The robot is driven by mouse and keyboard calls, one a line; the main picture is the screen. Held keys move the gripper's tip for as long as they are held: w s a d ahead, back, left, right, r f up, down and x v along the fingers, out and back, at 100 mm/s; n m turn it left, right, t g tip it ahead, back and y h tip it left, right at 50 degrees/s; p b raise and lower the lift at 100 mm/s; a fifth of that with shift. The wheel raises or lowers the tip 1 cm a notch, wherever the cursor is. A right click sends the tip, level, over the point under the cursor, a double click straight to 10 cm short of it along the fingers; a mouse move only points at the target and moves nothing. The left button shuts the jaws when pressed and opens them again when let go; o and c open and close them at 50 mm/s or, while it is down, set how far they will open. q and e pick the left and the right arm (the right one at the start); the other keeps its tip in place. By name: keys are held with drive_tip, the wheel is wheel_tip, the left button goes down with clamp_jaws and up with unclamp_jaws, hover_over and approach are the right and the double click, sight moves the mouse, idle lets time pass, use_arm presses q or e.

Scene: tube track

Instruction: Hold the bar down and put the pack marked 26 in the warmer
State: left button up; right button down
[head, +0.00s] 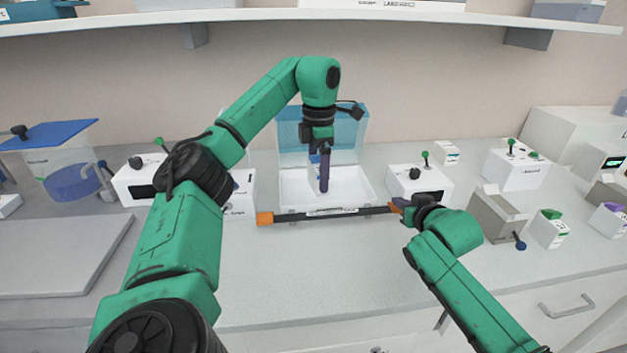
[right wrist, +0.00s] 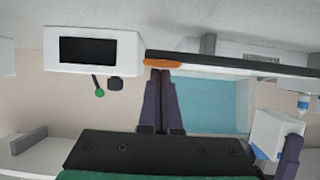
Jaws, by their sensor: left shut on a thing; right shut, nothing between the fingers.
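The warmer (head: 285,190) is a white open-topped box with a raised clear blue lid (head: 348,126), at the middle of the counter. The bar (head: 330,213) is dark with orange ends and lies across the warmer's front. My left gripper (head: 324,186) is shut on a white pack (right wrist: 277,134), held upright over or inside the warmer's opening; I cannot tell whether it touches the floor. No number on it is readable. My right gripper (head: 397,206) is shut and empty, its fingertips at the bar's right orange end; they also show in the right wrist view (right wrist: 158,74).
White boxes with dark knobs and green-tipped levers (head: 418,182) flank the warmer. At the right are a grey bin (head: 496,217) and small packs (head: 548,229). A grey slab (head: 60,258) lies at the left. The front counter is clear; a shelf (head: 270,15) runs above.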

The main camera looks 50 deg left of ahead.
use_arm(q)
drive_tip(key=w+a+f, duration=0.2)
drive_tip(key=w+a, duration=0.2)
drive_tip(key=a, duration=0.2)
drive_tip(key=shift+w+a, duration=0.35)
drive_tip(key=shift+f, duration=0.1)
drive_tip(key=shift+f, duration=1.25)
drive_tip(key=shift+f, duration=1.85)
drive_tip(key=shift+f, duration=0.15)
drive_tip(key=shift+f, duration=0.3)
